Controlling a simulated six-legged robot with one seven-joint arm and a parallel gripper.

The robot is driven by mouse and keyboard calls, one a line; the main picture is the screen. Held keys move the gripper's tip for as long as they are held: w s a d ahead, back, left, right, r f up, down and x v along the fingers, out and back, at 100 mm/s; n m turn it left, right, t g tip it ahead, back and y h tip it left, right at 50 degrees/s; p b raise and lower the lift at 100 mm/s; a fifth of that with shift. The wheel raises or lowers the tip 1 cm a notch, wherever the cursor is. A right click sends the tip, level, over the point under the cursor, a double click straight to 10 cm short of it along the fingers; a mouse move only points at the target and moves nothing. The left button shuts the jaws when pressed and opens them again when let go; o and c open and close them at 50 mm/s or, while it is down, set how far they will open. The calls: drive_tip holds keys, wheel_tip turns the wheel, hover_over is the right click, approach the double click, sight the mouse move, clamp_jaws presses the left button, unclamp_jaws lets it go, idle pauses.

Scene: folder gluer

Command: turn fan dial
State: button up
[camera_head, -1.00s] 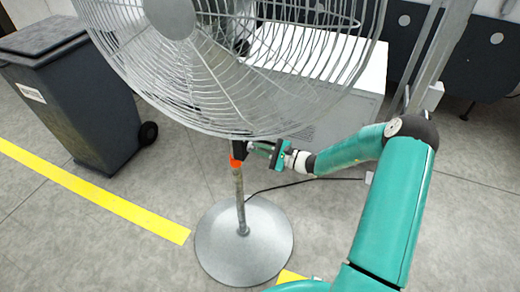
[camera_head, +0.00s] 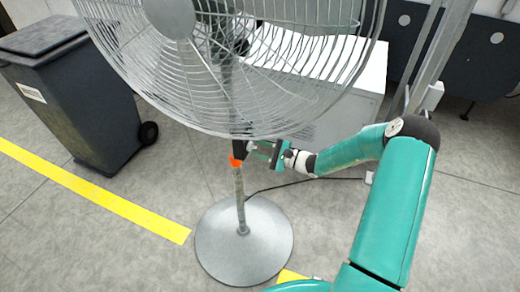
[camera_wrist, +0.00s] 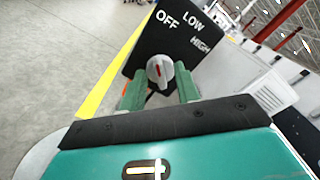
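The fan dial (camera_wrist: 159,72) is a grey knob with a red mark, on a black panel (camera_wrist: 150,45) lettered OFF, LOW and HIGH. Its red mark points up in the wrist view, roughly towards OFF. My gripper (camera_wrist: 160,84) has its two green fingers apart, one on each side of the dial; I cannot make out firm contact. In the head view my gripper (camera_head: 262,149) is at the fan's post, just below the cage. The dial's face is not clear there. The fan (camera_head: 190,80) stands upright on a round grey base (camera_head: 265,245).
The wire cage hangs close above my gripper. A white box-like cabinet (camera_head: 345,100) stands behind the fan, with a black cable (camera_head: 300,182) on the floor. A dark wheeled bin (camera_head: 75,105) is at the left. Yellow tape (camera_head: 100,200) crosses open floor.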

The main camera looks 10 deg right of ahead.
drive_tip(key=v, duration=1.3)
drive_tip(key=shift+s+d, duration=0.2)
drive_tip(key=shift+d, duration=0.1)
